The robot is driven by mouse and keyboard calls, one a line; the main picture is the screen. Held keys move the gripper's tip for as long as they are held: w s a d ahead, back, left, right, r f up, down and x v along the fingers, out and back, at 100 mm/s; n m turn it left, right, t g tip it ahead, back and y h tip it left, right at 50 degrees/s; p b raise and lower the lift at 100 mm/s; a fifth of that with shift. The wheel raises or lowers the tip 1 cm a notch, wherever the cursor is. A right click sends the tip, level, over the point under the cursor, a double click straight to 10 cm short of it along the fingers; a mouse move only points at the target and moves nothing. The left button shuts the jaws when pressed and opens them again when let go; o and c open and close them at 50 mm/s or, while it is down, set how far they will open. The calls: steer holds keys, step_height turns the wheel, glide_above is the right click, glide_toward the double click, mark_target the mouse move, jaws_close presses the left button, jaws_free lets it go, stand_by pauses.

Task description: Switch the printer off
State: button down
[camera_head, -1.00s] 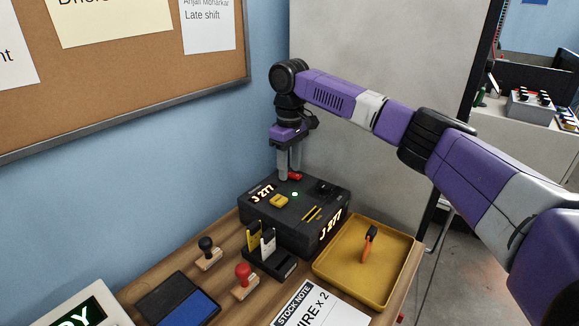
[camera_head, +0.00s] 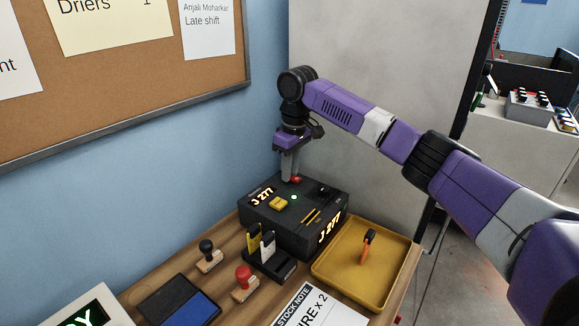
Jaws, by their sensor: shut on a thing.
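The printer (camera_head: 272,224) is a black box at the back of the wooden bench, marked J 277 on its top and front. A small green light (camera_head: 294,197) glows on its top. A small red part (camera_head: 297,180) shows at the back of the printer's top. My gripper (camera_head: 292,178) points down over this back edge, with its fingertips at the red part. It is shut on the red part, which its fingers partly hide.
A yellow tray (camera_head: 325,278) with an orange-handled tool (camera_head: 367,246) stands right of the printer. A black holder (camera_head: 271,266) with upright tags stands in front. Stamps with black (camera_head: 206,246) and red (camera_head: 243,273) knobs, an ink pad (camera_head: 193,309) and a stock note (camera_head: 312,305) lie nearer.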

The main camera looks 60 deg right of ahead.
mark_target(298, 179)
steer(key=shift+s+a+t, duration=0.1)
steer(key=shift+s+t, duration=0.2)
steer(key=shift+t, duration=0.8)
steer(key=c, duration=1.2)
jaws_free()
steer(key=shift+c, duration=0.2)
steer(key=shift+v, duration=3.95)
